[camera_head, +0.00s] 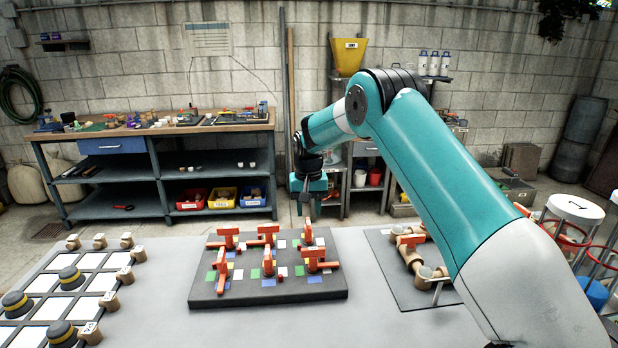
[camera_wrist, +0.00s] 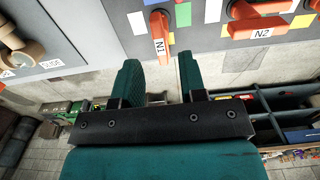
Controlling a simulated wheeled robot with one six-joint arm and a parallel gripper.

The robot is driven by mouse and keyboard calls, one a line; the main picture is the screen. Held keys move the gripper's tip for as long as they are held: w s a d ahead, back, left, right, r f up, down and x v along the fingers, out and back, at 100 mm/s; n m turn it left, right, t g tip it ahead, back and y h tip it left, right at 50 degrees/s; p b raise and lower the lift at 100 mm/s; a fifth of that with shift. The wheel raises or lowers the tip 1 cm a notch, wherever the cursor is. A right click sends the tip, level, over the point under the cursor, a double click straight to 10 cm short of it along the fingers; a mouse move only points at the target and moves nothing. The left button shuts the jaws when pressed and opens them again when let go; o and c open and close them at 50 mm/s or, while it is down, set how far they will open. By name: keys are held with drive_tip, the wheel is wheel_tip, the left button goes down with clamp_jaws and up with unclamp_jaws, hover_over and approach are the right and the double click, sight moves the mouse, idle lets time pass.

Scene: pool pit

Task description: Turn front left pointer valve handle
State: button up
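A dark board (camera_head: 330,289) on the grey table bears two rows of red pointer valve handles. The front left handle (camera_head: 222,268) is a long red lever standing at the board's near left; it is not in the wrist view. My gripper (camera_head: 306,207) points down over the board's far right part, away from that handle, near the back right handle (camera_head: 308,234). In the wrist view my gripper (camera_wrist: 160,62) is open and empty.
Also on the board are the back left handle (camera_head: 228,237), back middle handle (camera_head: 267,232), front middle handle (camera_head: 268,262) and front right handle (camera_head: 317,260). A handle marked "N2" (camera_wrist: 258,22) shows in the wrist view. A second board with pipe fittings (camera_head: 404,290) lies at right.

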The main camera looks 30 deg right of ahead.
sight(309, 222)
wheel_tip(309, 222, up, 13)
drive_tip(key=b, duration=0.1)
drive_tip(key=shift+f, duration=0.15)
idle(0.3)
